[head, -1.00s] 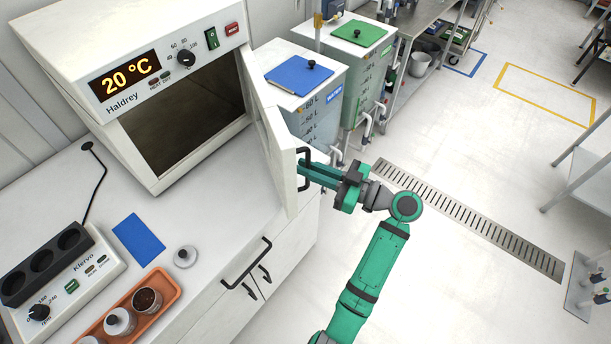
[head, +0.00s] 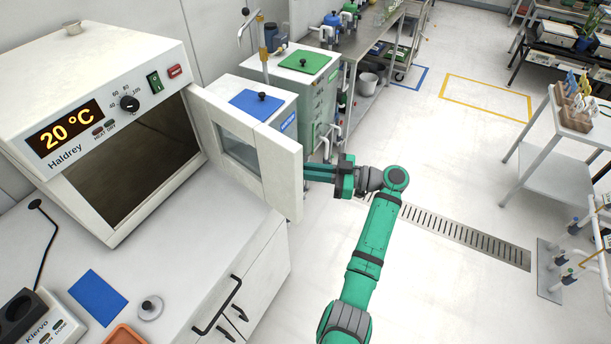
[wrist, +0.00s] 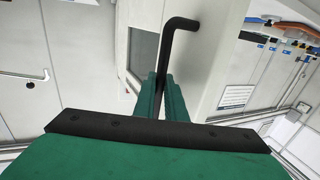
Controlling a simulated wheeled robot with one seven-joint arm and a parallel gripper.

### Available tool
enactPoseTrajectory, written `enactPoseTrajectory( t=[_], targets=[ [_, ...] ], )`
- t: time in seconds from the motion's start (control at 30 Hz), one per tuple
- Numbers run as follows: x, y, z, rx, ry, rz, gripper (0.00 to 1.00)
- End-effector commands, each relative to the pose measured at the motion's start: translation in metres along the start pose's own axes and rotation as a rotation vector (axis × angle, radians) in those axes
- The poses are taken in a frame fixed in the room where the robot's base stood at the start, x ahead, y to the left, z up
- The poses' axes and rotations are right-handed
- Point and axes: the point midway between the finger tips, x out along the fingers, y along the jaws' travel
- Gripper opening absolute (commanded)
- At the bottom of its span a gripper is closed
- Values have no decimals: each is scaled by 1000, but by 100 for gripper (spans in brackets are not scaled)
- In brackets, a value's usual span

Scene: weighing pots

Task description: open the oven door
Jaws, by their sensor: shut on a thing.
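The oven (head: 100,110) stands on the bench at the left, with its display at 20 °C. Its white door (head: 278,165), with a glass pane, is swung wide open on the right side and the dark chamber (head: 145,165) shows. My gripper (head: 318,173) is at the outer side of the door near its free edge, partly hidden behind the door. In the wrist view, the black door handle (wrist: 178,48) runs down between the two green fingers of my gripper (wrist: 162,92), which are shut on it.
Bins with blue and green lids (head: 303,63) stand behind the door.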

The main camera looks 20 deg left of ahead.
Motion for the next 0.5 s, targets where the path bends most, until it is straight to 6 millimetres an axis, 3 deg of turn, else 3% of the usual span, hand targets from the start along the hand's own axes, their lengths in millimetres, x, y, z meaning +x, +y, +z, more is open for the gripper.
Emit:
enactPoseTrajectory(
  t=[0.5],
  targets=[
    [7,6,3,5,-3,-36,0]
  ],
)
